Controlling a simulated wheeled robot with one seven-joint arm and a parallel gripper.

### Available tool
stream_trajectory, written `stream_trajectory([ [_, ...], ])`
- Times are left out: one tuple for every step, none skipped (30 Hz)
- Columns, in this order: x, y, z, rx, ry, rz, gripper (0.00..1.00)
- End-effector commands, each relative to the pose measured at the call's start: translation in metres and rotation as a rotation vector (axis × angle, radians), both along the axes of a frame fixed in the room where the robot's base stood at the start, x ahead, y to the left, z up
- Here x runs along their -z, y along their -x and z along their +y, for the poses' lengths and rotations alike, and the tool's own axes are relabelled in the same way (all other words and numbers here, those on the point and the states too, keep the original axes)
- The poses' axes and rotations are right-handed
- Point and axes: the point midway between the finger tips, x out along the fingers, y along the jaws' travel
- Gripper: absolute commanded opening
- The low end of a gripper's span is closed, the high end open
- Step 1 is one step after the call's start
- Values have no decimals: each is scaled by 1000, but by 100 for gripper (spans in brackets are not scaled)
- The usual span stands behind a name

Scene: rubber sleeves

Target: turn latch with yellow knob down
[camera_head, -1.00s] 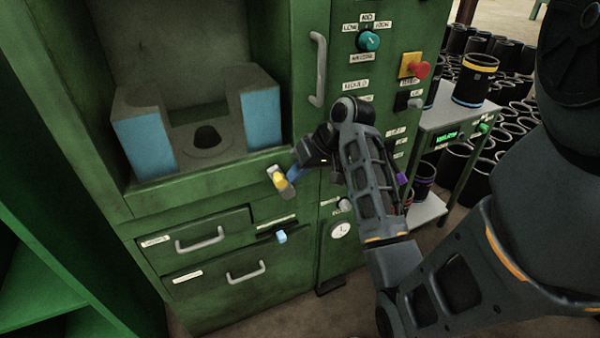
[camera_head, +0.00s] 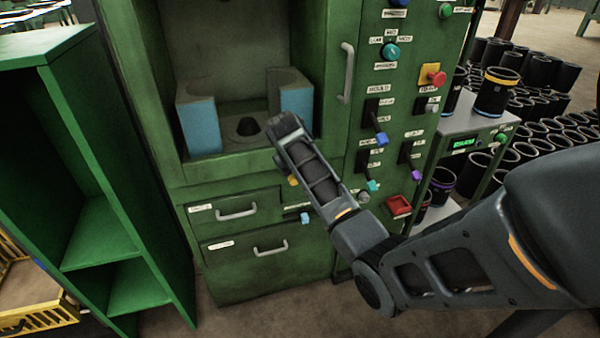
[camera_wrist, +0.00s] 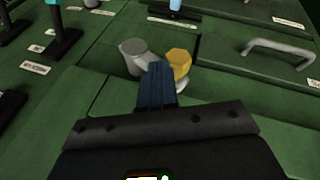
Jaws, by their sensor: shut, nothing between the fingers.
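The yellow knob (camera_wrist: 179,63) is in the middle of the wrist view, on the green panel near the corner of a drawer front. A grey cylinder (camera_wrist: 134,56) sits just left of it there; part of the latch is hidden behind my fingers. My gripper (camera_wrist: 157,72) is shut and empty, with its tips in front of the gap between cylinder and knob. Whether the tips touch either is unclear. In the head view a bit of the yellow knob (camera_head: 293,181) shows beside my forearm, which hides the gripper.
Drawer handles (camera_head: 237,214) and a light blue knob (camera_head: 305,217) lie below. Switches with blue (camera_head: 381,139) and purple (camera_head: 416,175) ends and a red button (camera_head: 437,78) are on the right panel. A green shelf (camera_head: 110,230) stands at left.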

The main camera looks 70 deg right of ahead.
Motion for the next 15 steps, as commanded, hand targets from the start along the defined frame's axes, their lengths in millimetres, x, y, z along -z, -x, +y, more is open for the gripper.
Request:
stream_trajectory([
  [5,-4,0,-4,27,37,0],
  [7,-5,0,-5,45,57,0],
  [10,-7,0,-5,68,83,0],
  [11,-8,0,-5,85,102,0],
  [14,-9,1,-5,101,121,0],
  [16,-10,1,-4,122,144,0],
  [18,-12,2,-4,136,162,0],
  [20,-13,3,-4,151,178,0],
  [22,-14,3,-4,169,200,0],
  [24,-14,4,-4,182,215,0],
  [25,-15,5,-3,193,229,0],
  [27,-16,5,-2,208,247,0],
  [28,-16,6,-1,212,249,0],
  [30,-16,6,0,210,247,0],
  [31,-17,6,0,209,246,0],
])
